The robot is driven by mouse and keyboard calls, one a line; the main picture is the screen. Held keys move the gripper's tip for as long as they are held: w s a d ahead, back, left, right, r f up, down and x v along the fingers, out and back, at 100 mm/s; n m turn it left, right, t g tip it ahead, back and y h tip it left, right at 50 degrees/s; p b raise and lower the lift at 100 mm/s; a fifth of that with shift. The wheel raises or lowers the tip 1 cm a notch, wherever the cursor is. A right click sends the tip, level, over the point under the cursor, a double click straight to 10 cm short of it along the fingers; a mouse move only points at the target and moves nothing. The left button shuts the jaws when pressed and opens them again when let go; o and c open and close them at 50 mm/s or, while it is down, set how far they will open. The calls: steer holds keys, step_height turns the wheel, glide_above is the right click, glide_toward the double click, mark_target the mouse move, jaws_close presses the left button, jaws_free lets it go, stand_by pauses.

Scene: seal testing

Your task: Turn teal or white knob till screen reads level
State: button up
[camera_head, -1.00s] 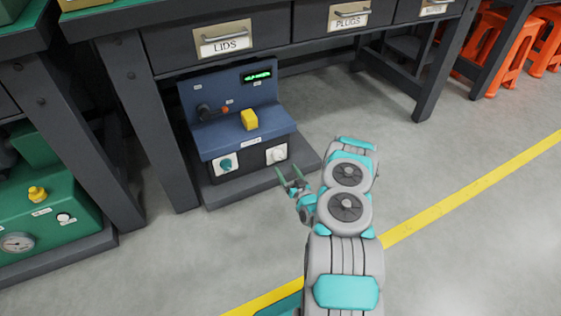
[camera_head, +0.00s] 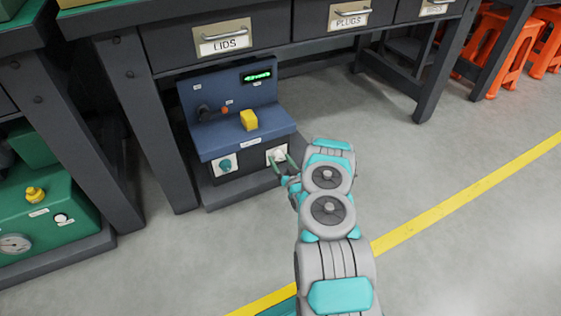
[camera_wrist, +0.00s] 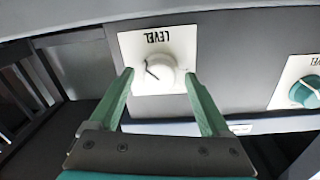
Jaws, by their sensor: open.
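The white knob (camera_wrist: 158,71) sits on a white plate marked LEVEL, seen upside down in the wrist view; in the head view it is at the right of the machine's front (camera_head: 278,154). My gripper (camera_head: 284,166) is open, its two green fingers on either side of the white knob. The left fingertip is close to the knob's rim; contact cannot be told. The teal knob (camera_head: 225,165) is on the left plate and shows partly in the wrist view (camera_wrist: 308,92). The screen (camera_head: 257,76) has glowing green characters too small to read.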

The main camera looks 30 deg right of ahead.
jaws_close()
stand_by(0.6)
steer(key=shift+m, duration=0.3)
steer(key=m+b, duration=0.2)
steer(key=m, duration=0.1)
steer(key=m+b, duration=0.1)
steer(key=m, duration=0.2)
steer(key=shift+m, duration=0.4)
steer(key=m+b, duration=0.1)
steer(key=m, duration=0.3)
steer(key=shift+g+y+b, duration=0.3)
steer(key=shift+b, duration=0.1)
steer(key=shift+r+m+b, duration=0.1)
steer(key=shift+m+b, duration=0.4)
steer(key=shift+m, duration=1.4)
